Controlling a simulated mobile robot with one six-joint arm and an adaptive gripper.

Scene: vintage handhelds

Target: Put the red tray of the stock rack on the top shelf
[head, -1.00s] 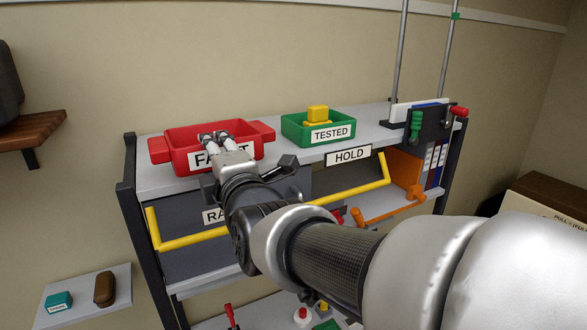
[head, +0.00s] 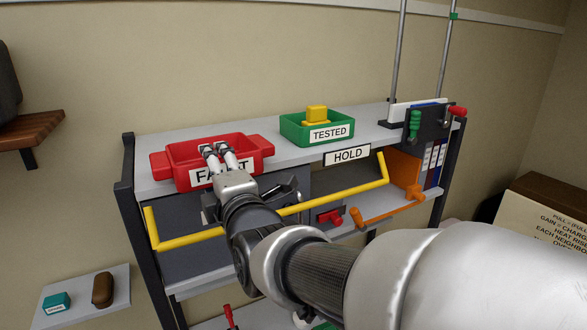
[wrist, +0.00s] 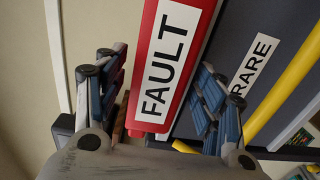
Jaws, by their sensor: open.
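The red tray (head: 176,174) with a FAULT label is at the top shelf (head: 292,148), toward its left end, upright and close to the front edge. It also shows in the wrist view (wrist: 190,22). My gripper (head: 217,150) is at the tray's front wall, with its fingertips over the rim near the middle. In the wrist view its fingers (wrist: 155,80) stand apart on either side of the red label front. The gripper is open. My gripper and wrist hide part of the tray's front and its label.
A green TESTED tray (head: 290,131) with a yellow thing stands right of the red tray. A yellow bar (head: 335,197) runs across the rack front below the shelf, beneath my wrist. A dark panel with green and red handles (head: 430,124) is at the right end.

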